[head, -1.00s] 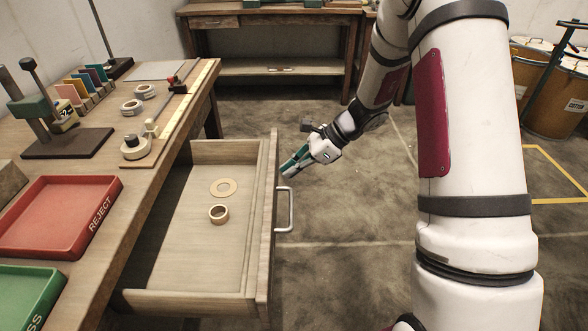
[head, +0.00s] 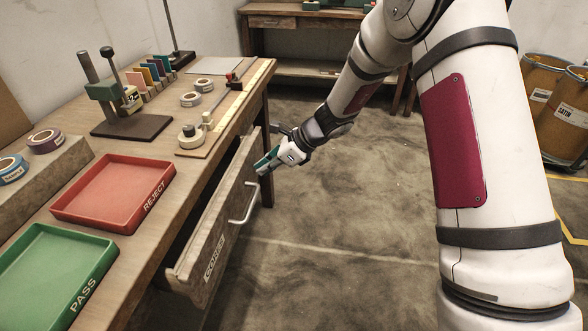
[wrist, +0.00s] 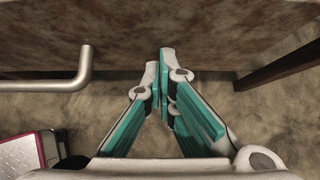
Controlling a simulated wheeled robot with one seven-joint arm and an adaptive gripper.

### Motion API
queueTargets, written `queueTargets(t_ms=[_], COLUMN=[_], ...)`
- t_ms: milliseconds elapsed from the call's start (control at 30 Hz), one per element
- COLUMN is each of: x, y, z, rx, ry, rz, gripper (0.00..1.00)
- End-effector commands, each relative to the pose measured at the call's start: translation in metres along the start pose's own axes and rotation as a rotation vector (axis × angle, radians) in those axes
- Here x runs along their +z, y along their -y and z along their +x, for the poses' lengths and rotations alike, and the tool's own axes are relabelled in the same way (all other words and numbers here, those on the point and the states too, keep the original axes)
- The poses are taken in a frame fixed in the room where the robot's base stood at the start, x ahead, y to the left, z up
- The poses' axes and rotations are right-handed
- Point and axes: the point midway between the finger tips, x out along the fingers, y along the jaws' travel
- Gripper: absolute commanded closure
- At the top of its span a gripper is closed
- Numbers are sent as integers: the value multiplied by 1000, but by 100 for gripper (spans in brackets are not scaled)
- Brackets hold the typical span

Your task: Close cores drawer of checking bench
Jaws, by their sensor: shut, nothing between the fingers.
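The wooden cores drawer front (head: 218,222), with a CORES label low down, stands a little out from the checking bench (head: 262,90). A dark gap shows behind its near end, and the drawer's inside is hidden. Its metal bar handle (head: 245,205) also shows at the left of the wrist view (wrist: 70,86). My gripper (head: 262,167) is at the far end of the drawer front, beyond the handle. In the wrist view my shut, empty fingertips (wrist: 159,62) are at the drawer face (wrist: 215,30) and seem to touch it, right of the handle.
A red REJECT tray (head: 118,212) and a green PASS tray (head: 100,258) lie on the bench, with tape rolls (head: 190,99) and a press stand (head: 130,126) behind. Open floor (head: 350,220) lies right of the drawer. Drums (head: 555,110) stand at far right.

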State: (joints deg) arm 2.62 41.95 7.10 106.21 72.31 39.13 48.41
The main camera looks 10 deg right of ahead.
Motion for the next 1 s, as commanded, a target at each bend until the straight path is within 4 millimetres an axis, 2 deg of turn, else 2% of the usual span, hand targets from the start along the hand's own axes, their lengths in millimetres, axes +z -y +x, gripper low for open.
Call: queueTargets(t_ms=[33, 200, 400, 600, 1000], x=[10, 34, 51, 58, 61], y=[-1, -1, 0, 0, -1], z=[9, 33, 50, 58, 60], rx=[3, 2, 1, 0, 2], ry=[2, 2, 1, 0, 3], rz=[-2, -2, -1, 2, 0], gripper=[100, 100, 100, 100, 100])
